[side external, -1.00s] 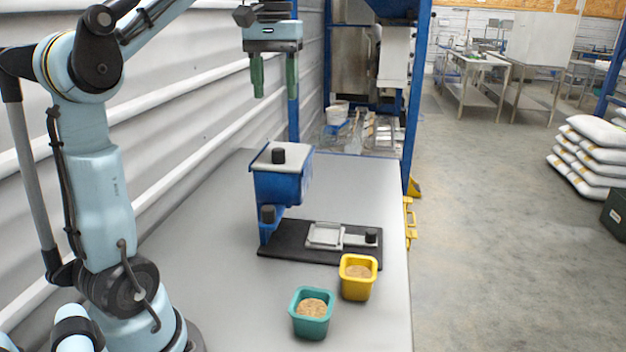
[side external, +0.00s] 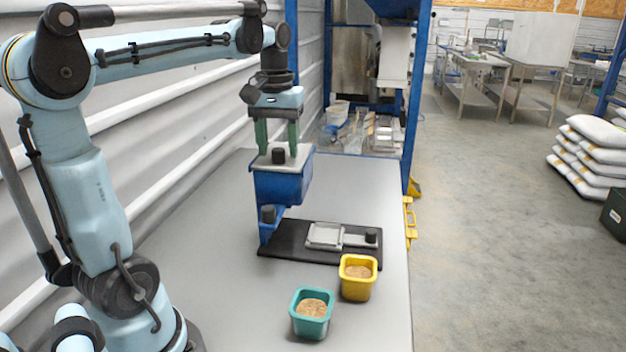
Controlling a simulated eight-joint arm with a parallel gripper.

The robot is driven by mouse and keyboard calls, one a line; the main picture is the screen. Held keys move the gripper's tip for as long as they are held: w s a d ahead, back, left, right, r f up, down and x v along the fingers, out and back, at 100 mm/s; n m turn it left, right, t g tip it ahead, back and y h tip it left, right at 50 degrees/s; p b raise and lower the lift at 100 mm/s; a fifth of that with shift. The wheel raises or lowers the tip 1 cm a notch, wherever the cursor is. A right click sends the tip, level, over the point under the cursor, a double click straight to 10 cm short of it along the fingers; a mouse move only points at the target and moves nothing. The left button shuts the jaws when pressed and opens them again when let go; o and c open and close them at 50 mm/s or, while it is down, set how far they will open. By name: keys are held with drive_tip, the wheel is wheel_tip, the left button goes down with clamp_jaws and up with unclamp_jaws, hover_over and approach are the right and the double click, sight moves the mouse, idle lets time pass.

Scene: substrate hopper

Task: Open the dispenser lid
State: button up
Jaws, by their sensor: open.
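The blue dispenser (side external: 280,186) stands on the table at the back of a black base plate (side external: 290,245). The jaws are open. I cannot tell whether the fingertips touch the knob or the lid.
A pale tray (side external: 325,235) with a black knob (side external: 371,236) sits on the base plate. A yellow cup (side external: 357,287) and a teal cup (side external: 311,327), both with grainy tan contents, stand in front. The table (side external: 215,270) is clear to the left.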

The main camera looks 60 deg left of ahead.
drive_tip(key=shift+f, duration=0.3)
clamp_jaws()
idle(0.3)
drive_tip(key=w+a, duration=0.7)
drive_tip(key=shift+a, duration=0.15)
idle(0.3)
